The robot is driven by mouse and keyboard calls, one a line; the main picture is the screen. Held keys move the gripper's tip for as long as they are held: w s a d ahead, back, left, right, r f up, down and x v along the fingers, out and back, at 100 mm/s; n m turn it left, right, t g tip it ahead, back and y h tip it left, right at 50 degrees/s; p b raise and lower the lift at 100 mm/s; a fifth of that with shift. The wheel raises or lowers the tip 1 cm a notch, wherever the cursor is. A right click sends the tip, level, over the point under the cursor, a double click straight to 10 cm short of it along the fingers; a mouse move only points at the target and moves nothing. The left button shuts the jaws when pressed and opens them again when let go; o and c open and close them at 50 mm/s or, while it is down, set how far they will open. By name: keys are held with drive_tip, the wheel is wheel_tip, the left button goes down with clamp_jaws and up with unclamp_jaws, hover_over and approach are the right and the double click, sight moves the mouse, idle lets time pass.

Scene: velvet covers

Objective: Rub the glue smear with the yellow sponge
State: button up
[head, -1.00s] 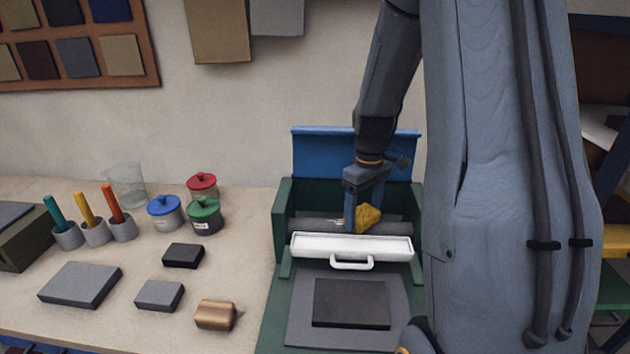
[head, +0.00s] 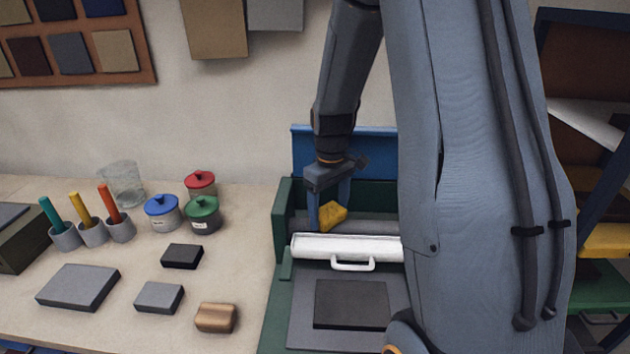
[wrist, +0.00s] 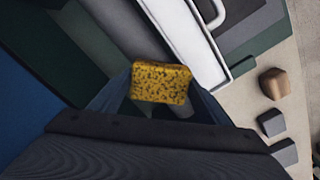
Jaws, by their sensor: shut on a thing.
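The yellow sponge (head: 333,215) is held in my gripper (head: 326,205), at the dark grey roller (head: 372,225) behind the white bar. In the wrist view the speckled sponge (wrist: 161,83) sits between the jaws (wrist: 160,95), which are shut on it. I cannot tell whether the sponge touches the roller. The glue smear does not show now; the sponge and gripper cover the part of the roller where a pale mark showed earlier.
The white bar with a handle (head: 345,247) lies just in front of the roller. The green press (head: 284,210) has a raised blue lid (head: 305,150). Lidded jars (head: 203,213), pen cups (head: 93,233) and small blocks (head: 159,297) stand on the table to the left.

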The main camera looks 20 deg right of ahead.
drive_tip(key=shift+w+a, duration=0.35)
drive_tip(key=shift+a, duration=0.35)
drive_tip(key=shift+w+a, duration=0.35)
drive_tip(key=shift+a, duration=0.3)
drive_tip(key=r, duration=0.1)
drive_tip(key=r+p, duration=0.2)
drive_tip(key=shift+d, duration=0.25)
drive_tip(key=shift+s+a+r, duration=0.1)
drive_tip(key=shift+a+r, duration=0.1)
drive_tip(key=shift+r, duration=0.15)
drive_tip(key=shift+r+p, duration=0.25)
drive_tip(key=shift+p, duration=0.1)
drive_tip(key=shift+r+p, duration=0.35)
drive_tip(key=shift+r, duration=1.65)
drive_tip(key=shift+d, duration=0.1)
